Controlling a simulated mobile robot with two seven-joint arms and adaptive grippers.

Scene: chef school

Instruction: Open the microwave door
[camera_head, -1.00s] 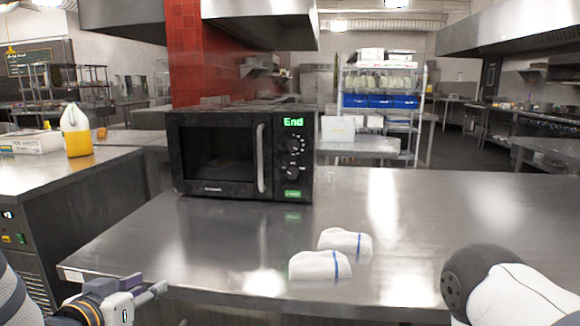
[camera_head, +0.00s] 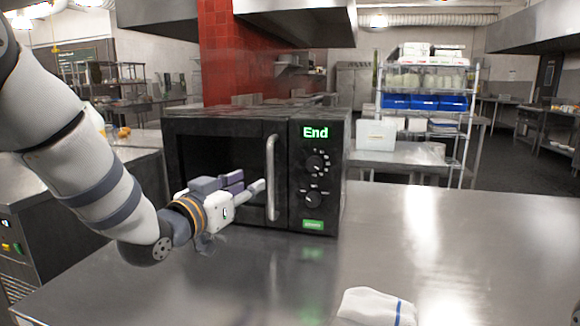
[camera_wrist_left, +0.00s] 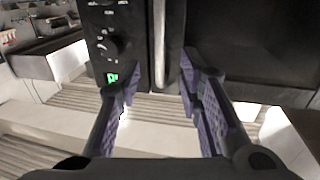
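The black microwave (camera_head: 318,130) stands on the steel counter with its green display reading "End". Its door (camera_head: 215,145) looks shut, and a vertical silver handle (camera_head: 271,180) runs along the door's right side. My left gripper (camera_head: 258,188) is in front of the door at the handle's lower half. In the left wrist view, the purple-padded fingers of my left gripper (camera_wrist_left: 158,78) are spread apart. The handle (camera_wrist_left: 159,40) lies between their tips, with a gap on both sides. My right gripper is not in view.
The steel counter (camera_head: 440,240) is clear to the right of the microwave. A folded white towel with a blue stripe (camera_head: 368,308) lies at the front edge of view. A wire shelf with blue bins (camera_head: 425,102) stands in the background.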

